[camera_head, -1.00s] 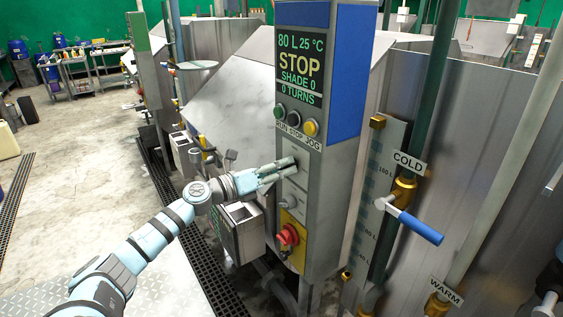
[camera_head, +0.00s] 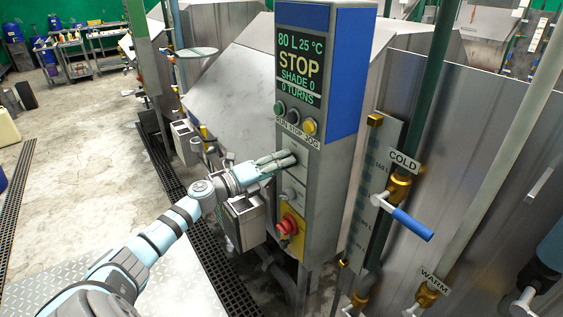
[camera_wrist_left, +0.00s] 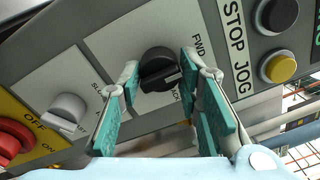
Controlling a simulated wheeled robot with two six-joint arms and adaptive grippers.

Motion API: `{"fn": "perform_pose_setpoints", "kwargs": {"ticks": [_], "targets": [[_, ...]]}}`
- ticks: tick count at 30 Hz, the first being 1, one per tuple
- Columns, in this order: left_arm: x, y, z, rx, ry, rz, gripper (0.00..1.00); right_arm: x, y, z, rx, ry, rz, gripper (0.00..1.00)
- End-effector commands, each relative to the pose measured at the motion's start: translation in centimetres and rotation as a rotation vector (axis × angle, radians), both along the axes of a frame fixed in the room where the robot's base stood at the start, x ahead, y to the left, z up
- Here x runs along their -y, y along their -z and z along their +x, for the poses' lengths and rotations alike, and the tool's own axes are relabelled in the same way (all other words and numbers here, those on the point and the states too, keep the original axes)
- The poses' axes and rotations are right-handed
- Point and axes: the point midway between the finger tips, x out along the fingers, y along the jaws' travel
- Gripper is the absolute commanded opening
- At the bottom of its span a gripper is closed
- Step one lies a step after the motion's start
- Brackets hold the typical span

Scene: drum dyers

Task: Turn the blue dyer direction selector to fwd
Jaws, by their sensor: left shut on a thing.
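The blue dyer's control column (camera_head: 332,100) stands in the middle of the head view, with a blue panel on its upper part and a display reading STOP. In the left wrist view the direction selector (camera_wrist_left: 158,62) is a black round knob on a light plate, with FWD lettered at its upper right and a partly hidden label at its lower right. My left gripper (camera_wrist_left: 160,74) has its green-padded fingers on either side of this knob, shut on it. In the head view my left gripper (camera_head: 290,158) reaches the plate below the buttons and hides the knob. I cannot tell which label the knob points to.
A grey selector (camera_wrist_left: 68,112) and a red knob (camera_wrist_left: 12,135) sit beside the black knob. A yellow button (camera_wrist_left: 279,67) is at the right. In the head view, a blue-handled COLD valve (camera_head: 412,224) stands right of the column.

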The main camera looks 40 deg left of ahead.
Motion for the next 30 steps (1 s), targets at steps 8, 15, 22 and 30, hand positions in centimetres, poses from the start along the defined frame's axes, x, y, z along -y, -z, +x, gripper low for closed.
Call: {"fn": "perform_pose_setpoints", "kwargs": {"ticks": [8, 15, 22, 30], "targets": [[0.0, -0.1, 0.0, 0.001, -0.001, -0.002, 0.04, 0.0, 0.0, 0.0, 0.000, 0.000, 0.000, 0.40], [0.0, 0.0, 0.0, 0.001, 0.000, -0.001, 0.52, 0.0, 0.0, 0.0, 0.000, 0.000, 0.000, 0.40], [0.0, 0.0, 0.0, 0.001, 0.000, -0.001, 0.52, 0.0, 0.0, 0.0, 0.000, 0.000, 0.000, 0.40], [-0.9, 0.3, -3.0, -0.005, 0.003, 0.002, 0.52, 0.0, 0.0, 0.0, 0.000, 0.000, 0.000, 0.40]]}}
